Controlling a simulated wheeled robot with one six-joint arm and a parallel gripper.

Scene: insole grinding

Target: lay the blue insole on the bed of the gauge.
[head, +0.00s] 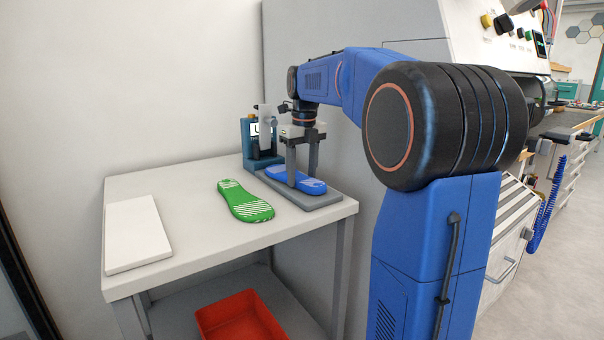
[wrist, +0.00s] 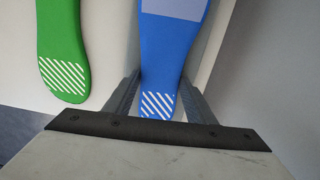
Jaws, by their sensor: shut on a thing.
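The blue insole (head: 290,178) is over the grey bed (head: 318,201) of the gauge (head: 251,140), at the right end of the table. In the head view it looks level and very close to the bed; I cannot tell if it touches. My gripper (head: 302,180) points down and is shut on the insole across its width. In the wrist view the blue insole (wrist: 172,50) runs away from between my fingers (wrist: 165,100), its striped end nearest me. Part of the insole is hidden behind the fingers in the head view.
A green insole (head: 245,202) lies on the table (head: 200,235) left of the gauge; it shows in the wrist view (wrist: 62,45). A white slab (head: 137,232) lies at the table's left. A red bin (head: 240,317) stands below. A large grey machine (head: 340,30) stands behind my arm.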

